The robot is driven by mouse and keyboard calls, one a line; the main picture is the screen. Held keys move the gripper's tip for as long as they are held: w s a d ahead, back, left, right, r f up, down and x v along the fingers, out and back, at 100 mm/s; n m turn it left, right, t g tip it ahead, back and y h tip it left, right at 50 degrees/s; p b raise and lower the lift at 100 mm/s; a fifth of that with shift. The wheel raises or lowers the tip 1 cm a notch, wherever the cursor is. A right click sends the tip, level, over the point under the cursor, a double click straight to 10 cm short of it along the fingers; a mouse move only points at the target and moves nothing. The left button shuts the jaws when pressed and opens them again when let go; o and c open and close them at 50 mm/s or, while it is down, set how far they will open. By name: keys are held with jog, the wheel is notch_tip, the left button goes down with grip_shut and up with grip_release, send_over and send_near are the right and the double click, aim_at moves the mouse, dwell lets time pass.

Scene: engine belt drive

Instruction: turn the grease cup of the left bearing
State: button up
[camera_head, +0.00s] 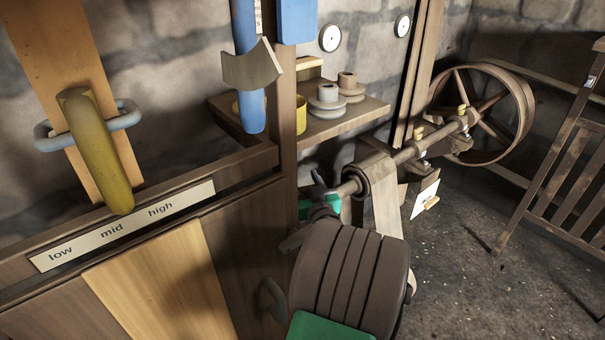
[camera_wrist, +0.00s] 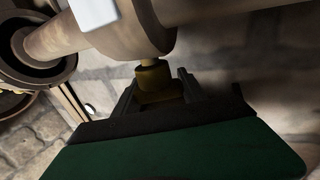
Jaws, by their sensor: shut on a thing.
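The brass grease cup (camera_wrist: 155,78) shows in the wrist view, against the round bearing housing (camera_wrist: 140,25) on the shaft. My gripper (camera_wrist: 158,88) has its two dark fingers on either side of the cup and is shut on it. The dark green palm fills the lower part of that view. In the head view, green and grey parts of my gripper show near the near end of the shaft (camera_head: 405,154). The held cup is hidden there. Two other yellow cups (camera_head: 418,132) (camera_head: 461,110) stand farther along the shaft.
A large spoked wheel (camera_head: 527,103) is at the shaft's far end. A shelf (camera_head: 366,112) with grey stepped pulleys (camera_head: 326,97) is on the wall. A yellow lever (camera_head: 100,150) stands above a low-mid-high plate (camera_head: 120,228). A wooden railing (camera_head: 560,165) is at right, with open floor before it.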

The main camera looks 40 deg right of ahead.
jog(key=shift+d+r+m+g+h+p, duration=0.1)
jog(key=shift+r+m+g+h+p, duration=0.1)
jog(key=shift+m+g+h+p, duration=0.65)
jog(key=shift+s+f+p, duration=0.1)
jog(key=shift+f+p, duration=0.05)
jog(key=shift+p, duration=0.4)
jog(key=shift+d+h, duration=0.15)
jog(key=shift+h, duration=0.1)
jog(key=o, duration=1.4)
jog(key=shift+c, duration=0.2)
jog(key=b+v, duration=0.1)
jog(key=v, duration=0.7)
jog(key=shift+f, duration=0.1)
